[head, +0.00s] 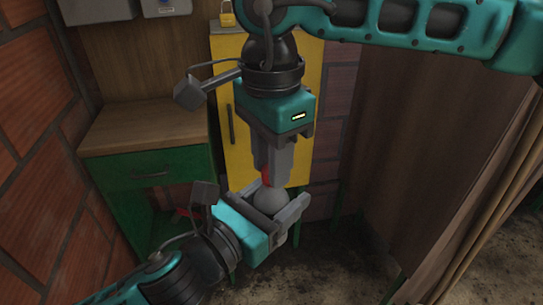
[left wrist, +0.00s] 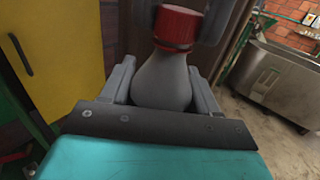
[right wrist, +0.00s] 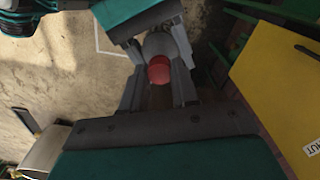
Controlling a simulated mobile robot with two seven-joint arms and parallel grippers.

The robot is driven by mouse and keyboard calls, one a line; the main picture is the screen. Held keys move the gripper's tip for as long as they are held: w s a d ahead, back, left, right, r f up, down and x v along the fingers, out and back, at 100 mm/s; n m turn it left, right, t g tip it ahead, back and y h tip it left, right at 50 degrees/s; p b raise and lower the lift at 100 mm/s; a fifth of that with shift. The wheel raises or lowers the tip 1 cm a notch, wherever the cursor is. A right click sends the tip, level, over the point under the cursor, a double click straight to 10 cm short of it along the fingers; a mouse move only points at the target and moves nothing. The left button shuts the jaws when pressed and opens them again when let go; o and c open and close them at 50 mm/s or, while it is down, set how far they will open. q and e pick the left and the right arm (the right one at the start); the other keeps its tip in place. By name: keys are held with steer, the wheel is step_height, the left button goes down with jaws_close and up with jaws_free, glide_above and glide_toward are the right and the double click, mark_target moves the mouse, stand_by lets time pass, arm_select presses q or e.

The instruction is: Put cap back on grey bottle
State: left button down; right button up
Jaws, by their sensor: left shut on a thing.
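The grey bottle (left wrist: 163,82) stands roughly upright between the fingers of my left gripper (head: 283,207), which is shut on its body. In the head view the bottle's rounded grey shoulder (head: 267,200) shows between those fingers. The red cap (left wrist: 177,27) sits at the top of the bottle's neck, with no clear gap visible below it. My right gripper (right wrist: 158,80) points down from above, with one finger on each side of the cap (right wrist: 158,70). Whether its fingers press on the cap or stand slightly apart is unclear.
A yellow cabinet (head: 311,90) with a padlock (head: 227,15) stands behind the grippers. A green cabinet with a wooden top (head: 145,127) is at left, beside a brick wall (head: 25,130). A brown wooden panel (head: 430,150) is at right. A metal tub (left wrist: 280,80) stands farther off.

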jaws_close()
steer(key=m, duration=0.6)
steer(key=shift+m, duration=0.3)
steer(key=m, duration=0.4)
steer(key=shift+m, duration=0.4)
steer(key=o, duration=0.5)
jaws_free()
steer(key=shift+r, duration=2.3)
